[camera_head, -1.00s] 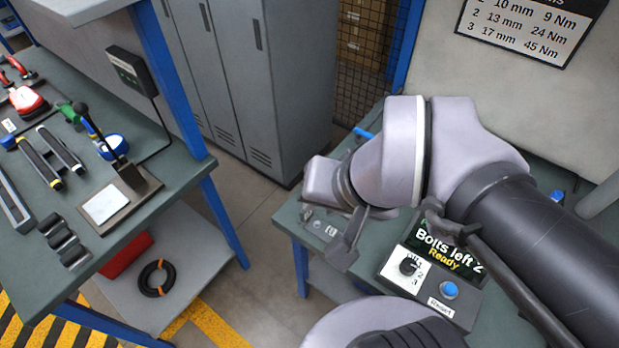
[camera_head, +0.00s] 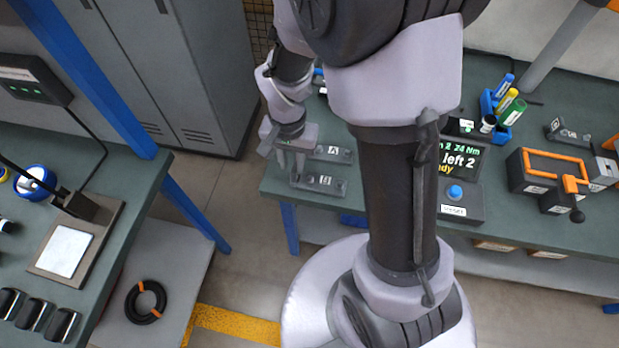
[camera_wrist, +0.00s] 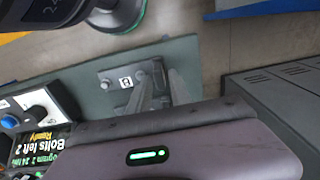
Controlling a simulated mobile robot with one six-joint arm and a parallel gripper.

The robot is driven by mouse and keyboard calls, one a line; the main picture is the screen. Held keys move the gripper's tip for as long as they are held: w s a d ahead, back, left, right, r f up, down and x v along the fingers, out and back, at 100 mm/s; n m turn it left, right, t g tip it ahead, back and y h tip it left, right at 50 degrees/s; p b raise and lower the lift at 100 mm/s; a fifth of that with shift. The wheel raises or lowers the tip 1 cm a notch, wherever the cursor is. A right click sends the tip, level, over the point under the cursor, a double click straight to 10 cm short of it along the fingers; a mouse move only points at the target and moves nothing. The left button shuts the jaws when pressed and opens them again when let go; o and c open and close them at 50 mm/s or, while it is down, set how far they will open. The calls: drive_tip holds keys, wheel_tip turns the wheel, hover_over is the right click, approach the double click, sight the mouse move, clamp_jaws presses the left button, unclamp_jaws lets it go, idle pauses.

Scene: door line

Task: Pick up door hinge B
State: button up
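Door hinge B (camera_head: 319,182) is a small grey metal plate with a white B label. It lies flat near the left end of the right-hand bench. In the wrist view, hinge B (camera_wrist: 112,80) lies beside and partly behind my fingers, which cover one end. My gripper (camera_head: 290,162) is above the bench's left edge, close to hinge B. Its two fingers (camera_wrist: 161,88) are apart and nothing shows held between them. I cannot tell the height of the fingertips. A similar plate labelled A (camera_head: 333,154) lies just behind hinge B.
A control box with a screen and blue button (camera_head: 455,192) stands right of the hinges, partly behind my arm. Farther right are a marker holder (camera_head: 503,105) and an orange-clamped fixture (camera_head: 550,178). Another bench (camera_head: 120,185) stands left across a floor gap.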

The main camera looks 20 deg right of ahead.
sight(294, 167)
drive_tip(key=f+b, duration=0.2)
drive_tip(key=f, duration=0.1)
drive_tip(key=f+b, duration=0.1)
drive_tip(key=f, duration=0.1)
drive_tip(key=shift+w+d+f, duration=0.2)
drive_tip(key=shift+d, duration=0.15)
drive_tip(key=shift+r, duration=0.2)
drive_tip(key=shift+c, duration=0.3)
clamp_jaws()
idle(0.4)
